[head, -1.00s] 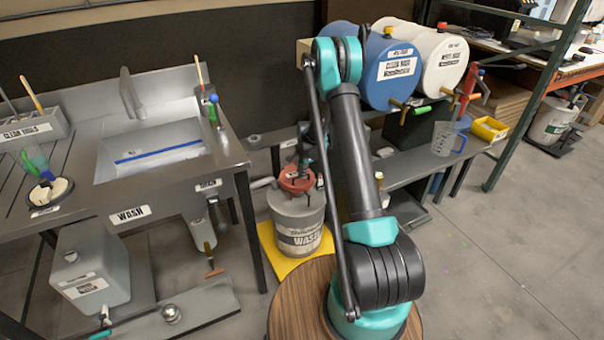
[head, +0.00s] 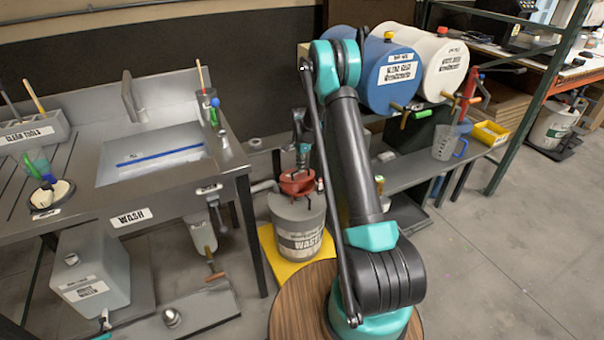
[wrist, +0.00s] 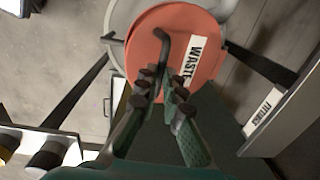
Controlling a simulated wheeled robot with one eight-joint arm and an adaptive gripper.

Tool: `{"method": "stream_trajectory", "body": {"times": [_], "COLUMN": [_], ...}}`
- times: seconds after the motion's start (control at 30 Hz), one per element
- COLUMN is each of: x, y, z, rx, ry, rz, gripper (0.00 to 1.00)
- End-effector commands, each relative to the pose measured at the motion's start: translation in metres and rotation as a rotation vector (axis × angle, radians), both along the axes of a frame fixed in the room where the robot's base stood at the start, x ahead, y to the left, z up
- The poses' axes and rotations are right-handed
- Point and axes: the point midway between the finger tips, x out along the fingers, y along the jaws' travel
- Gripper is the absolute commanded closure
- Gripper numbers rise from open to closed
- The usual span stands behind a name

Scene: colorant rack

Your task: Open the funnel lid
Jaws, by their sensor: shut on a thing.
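The funnel lid (wrist: 178,62) is a round red-orange disc with a white WASTE label and a dark bent handle (wrist: 160,50). In the head view the red funnel (head: 297,183) sits on top of the grey WASTE drum (head: 298,228). My gripper (wrist: 166,88) is shut on the lid's dark handle, with its fingers over the lid's near part in the wrist view. How far the lid is raised is too small to tell.
The drum stands on a yellow mat (head: 275,262). A steel sink bench (head: 232,160) is close on the left. A shelf (head: 410,168) with a blue drum (head: 385,75), a white drum (head: 440,62) and a clear jug (head: 447,140) is on the right. Open floor lies right front.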

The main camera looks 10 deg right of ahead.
Motion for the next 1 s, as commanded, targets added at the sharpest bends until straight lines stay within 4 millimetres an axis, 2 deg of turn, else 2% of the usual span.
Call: {"method": "stream_trajectory", "body": {"times": [0.2, 0.5, 1.0], "x": [0.024, 0.046, 0.053], "y": [0.008, 0.016, 0.02], "z": [0.017, 0.028, 0.031], "rx": [0.002, 0.003, 0.005], "ry": [-0.012, -0.013, -0.012], "rz": [0.001, 0.002, 0.003], "gripper": [1.0, 1.0, 1.0]}}
